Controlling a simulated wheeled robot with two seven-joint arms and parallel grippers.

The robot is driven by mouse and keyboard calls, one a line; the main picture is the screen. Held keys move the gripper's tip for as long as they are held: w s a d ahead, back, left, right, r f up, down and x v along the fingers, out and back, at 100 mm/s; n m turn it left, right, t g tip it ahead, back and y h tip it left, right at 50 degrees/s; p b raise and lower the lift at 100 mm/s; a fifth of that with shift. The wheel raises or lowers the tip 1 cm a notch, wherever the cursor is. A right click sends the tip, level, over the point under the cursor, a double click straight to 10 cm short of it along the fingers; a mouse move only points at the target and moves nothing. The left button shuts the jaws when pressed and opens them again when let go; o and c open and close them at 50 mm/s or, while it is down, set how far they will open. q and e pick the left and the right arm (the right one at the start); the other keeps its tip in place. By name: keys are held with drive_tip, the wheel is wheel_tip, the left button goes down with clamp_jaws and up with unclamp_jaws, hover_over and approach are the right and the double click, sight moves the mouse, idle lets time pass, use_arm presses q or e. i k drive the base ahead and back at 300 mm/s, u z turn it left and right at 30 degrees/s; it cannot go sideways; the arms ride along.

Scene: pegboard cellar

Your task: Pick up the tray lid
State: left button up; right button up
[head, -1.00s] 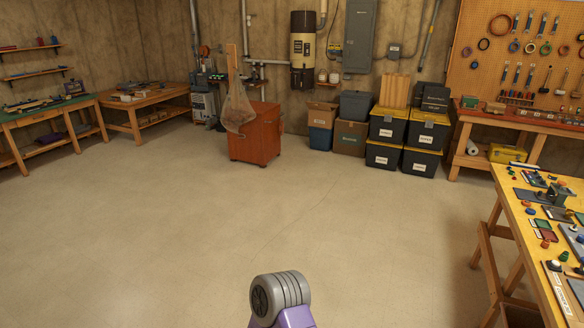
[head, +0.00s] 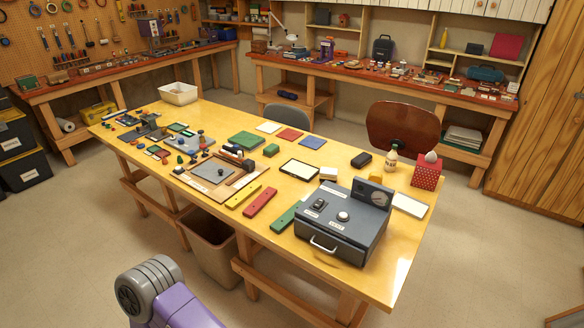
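I cannot tell for sure which thing is the tray lid. A shallow wooden tray (head: 246,187) with a grey plate (head: 213,172) in it lies on the yellow worktable (head: 318,242), left of the middle. A white panel with a dark frame (head: 300,168) lies flat near the table's middle. A grey box (head: 340,232) with a front handle, knobs and a dial stands at the table's near right end. Neither of my grippers shows; only a purple and grey part of my arm is at the bottom.
Green, red and yellow bars (head: 261,201) lie along the near edge. A white bin (head: 178,93) stands at the far left corner and a red dotted box (head: 426,172) at the right. A brown waste bin (head: 212,245) and chairs (head: 402,125) stand around the table. The near floor is clear.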

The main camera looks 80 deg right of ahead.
sight(210, 172)
drive_tip(key=z, duration=1.45)
drive_tip(key=i, duration=0.1)
